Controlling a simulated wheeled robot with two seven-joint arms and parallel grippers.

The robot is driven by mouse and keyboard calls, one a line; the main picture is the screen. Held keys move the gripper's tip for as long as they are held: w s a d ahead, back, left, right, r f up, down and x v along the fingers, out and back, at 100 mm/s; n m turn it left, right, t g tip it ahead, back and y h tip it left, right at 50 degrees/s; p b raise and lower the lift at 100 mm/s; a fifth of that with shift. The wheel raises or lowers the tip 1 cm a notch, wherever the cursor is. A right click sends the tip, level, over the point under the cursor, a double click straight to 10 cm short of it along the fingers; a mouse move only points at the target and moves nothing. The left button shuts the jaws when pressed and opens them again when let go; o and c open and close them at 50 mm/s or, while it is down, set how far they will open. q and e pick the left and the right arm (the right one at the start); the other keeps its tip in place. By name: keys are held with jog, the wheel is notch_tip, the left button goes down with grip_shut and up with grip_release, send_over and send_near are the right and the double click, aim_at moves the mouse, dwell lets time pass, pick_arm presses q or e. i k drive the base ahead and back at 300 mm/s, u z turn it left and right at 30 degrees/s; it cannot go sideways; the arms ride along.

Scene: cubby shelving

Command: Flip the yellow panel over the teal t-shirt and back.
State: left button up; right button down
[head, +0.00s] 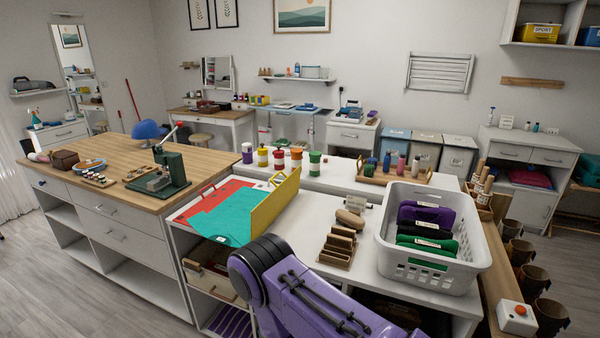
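The yellow panel (275,207) stands up on edge, roughly upright, along the right side of the teal t-shirt (222,222). The teal t-shirt lies spread flat on the white shelf top, with the red panel (212,197) showing behind and to its left. A purple and black arm of mine reaches in from the bottom right, and its rounded joint is just in front of the t-shirt and yellow panel. No gripper fingers show; I cannot see either gripper.
A white basket (390,258) with folded dark cloths stands right, beside a brown wooden rack (338,247). Several colored jars (279,160) line up behind the yellow panel. A green press (167,170) stands on the wooden counter at left. White top between panel and rack is clear.

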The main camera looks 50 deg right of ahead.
aim_at(268, 209)
jog(key=z, duration=0.6)
jog(key=i, duration=0.7)
jog(key=z, duration=0.65)
